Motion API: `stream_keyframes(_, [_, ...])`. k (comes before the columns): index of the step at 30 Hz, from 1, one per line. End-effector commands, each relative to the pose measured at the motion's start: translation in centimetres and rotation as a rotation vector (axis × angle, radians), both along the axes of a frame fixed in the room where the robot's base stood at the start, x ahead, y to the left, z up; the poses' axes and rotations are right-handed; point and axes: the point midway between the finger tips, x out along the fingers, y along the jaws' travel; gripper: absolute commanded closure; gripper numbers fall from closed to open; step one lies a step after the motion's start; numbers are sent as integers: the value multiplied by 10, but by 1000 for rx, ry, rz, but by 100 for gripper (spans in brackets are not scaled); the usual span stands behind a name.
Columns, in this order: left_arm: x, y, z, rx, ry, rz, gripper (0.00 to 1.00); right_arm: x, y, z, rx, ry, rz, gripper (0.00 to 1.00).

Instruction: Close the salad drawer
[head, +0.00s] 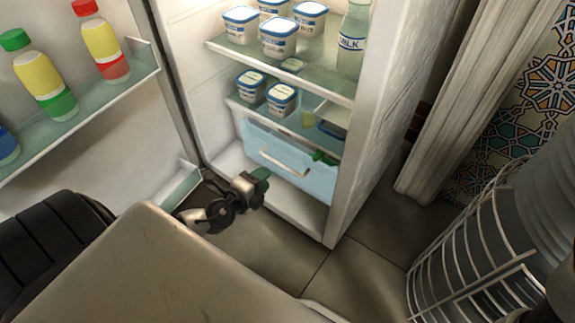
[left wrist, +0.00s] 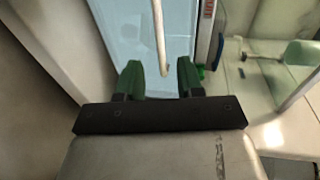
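The salad drawer (head: 270,150) is a pale blue, see-through bin low in the open fridge, below the glass shelves. Its front bears a pale bar handle (head: 284,163). It seems to stand out a little from under the shelf, but I cannot tell how far. My left gripper (head: 262,177) is in front of and below the drawer front. In the left wrist view its green fingers (left wrist: 160,78) are apart, with nothing held between them. The drawer front (left wrist: 125,35) fills the view ahead, and the handle (left wrist: 160,35) lines up with the gap. My right gripper is not seen.
The fridge door (head: 110,120) stands open at the left, with bottles on its shelf. White tubs (head: 278,38) and a milk bottle (head: 352,40) stand above the drawer. Green stuff (head: 324,157) shows at its right end. A white wire rack (head: 480,240) is at the right.

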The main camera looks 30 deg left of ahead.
Motion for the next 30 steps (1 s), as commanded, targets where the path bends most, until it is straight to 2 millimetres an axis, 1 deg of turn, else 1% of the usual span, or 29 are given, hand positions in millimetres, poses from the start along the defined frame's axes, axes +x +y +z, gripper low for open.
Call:
stream_keyframes(1, [10,-1,-1,-2,-4,1,63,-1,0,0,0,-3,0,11])
stream_keyframes(6, [41,-3,-8,-2,-4,0,63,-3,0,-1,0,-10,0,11])
stream_keyframes(9, [57,-4,-11,0,-3,0,63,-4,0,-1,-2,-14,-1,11])
stream_keyframes(13, [72,-6,-15,0,-2,-1,63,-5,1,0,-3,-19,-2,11])
stream_keyframes(18, [82,-7,-17,-1,0,-2,63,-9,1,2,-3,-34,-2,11])
stream_keyframes(27, [84,-7,-18,0,1,-2,63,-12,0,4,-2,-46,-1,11])
stream_keyframes(29, [84,-7,-18,0,1,-2,72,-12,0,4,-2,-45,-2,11])
stream_keyframes(30, [84,-7,-17,0,1,-2,78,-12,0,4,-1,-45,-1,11])
